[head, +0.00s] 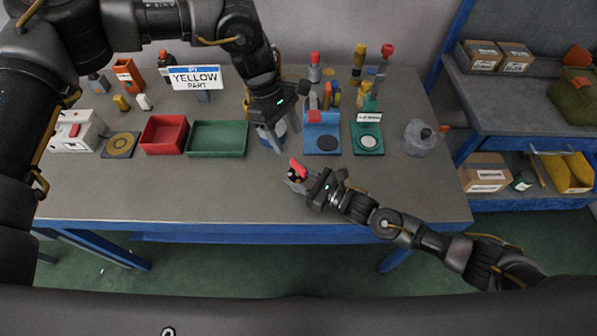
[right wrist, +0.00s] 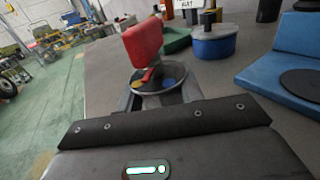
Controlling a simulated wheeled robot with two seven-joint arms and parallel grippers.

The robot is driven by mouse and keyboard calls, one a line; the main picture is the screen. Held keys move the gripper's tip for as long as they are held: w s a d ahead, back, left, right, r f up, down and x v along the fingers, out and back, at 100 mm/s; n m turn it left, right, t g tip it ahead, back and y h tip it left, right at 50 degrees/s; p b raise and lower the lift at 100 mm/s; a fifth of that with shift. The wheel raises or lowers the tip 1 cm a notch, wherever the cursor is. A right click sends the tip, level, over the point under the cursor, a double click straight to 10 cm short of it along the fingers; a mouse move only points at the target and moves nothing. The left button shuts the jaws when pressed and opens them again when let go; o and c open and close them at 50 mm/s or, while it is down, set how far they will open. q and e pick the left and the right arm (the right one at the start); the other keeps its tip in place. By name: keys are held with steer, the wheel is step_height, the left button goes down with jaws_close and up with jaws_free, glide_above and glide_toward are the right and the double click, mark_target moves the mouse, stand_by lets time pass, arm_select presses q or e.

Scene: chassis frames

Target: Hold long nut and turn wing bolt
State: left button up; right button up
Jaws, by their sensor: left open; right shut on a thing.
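My right gripper (head: 305,181) is shut on a red-topped piece (head: 298,170) above the front middle of the table. In the right wrist view its upright red block (right wrist: 144,42) rises from a round dark base with yellow and blue patches (right wrist: 153,78). I cannot tell for sure which part is the long nut and which the wing bolt. My left gripper (head: 275,144) is open, pointing down, behind and left of the held piece. A blue round container (head: 266,131) is partly hidden by it; it also shows in the right wrist view (right wrist: 213,47).
A red tray (head: 148,148) and a green tray (head: 191,150) lie on the left. A blue stand (head: 311,151), a green stand (head: 380,149) and a clear jar (head: 417,142) are on the right. A "YELLOW PART" sign (head: 196,80) stands behind. The front table strip is clear.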

arm_select(q)
steer(key=shift+o, duration=1.2)
steer(key=s+d+f+n+h, duration=0.1)
steer(key=d+f+n, duration=0.1)
steer(key=s+d+f+n+h, duration=0.2)
steer(key=n, duration=0.1)
steer(key=shift+s, duration=0.3)
steer(key=s+d+f+n+t+h, duration=0.1)
steer(key=s+d+n+h, duration=0.25)
steer(key=n, duration=0.55)
steer(key=m+t, duration=1.1)
steer(key=m, duration=2.4)
glide_toward(296, 166)
steer(key=x, duration=1)
steer(key=shift+w+d+f, duration=0.1)
steer(key=shift+w+d, duration=0.1)
steer(key=shift+d, duration=0.05)
steer(key=c, duration=1)
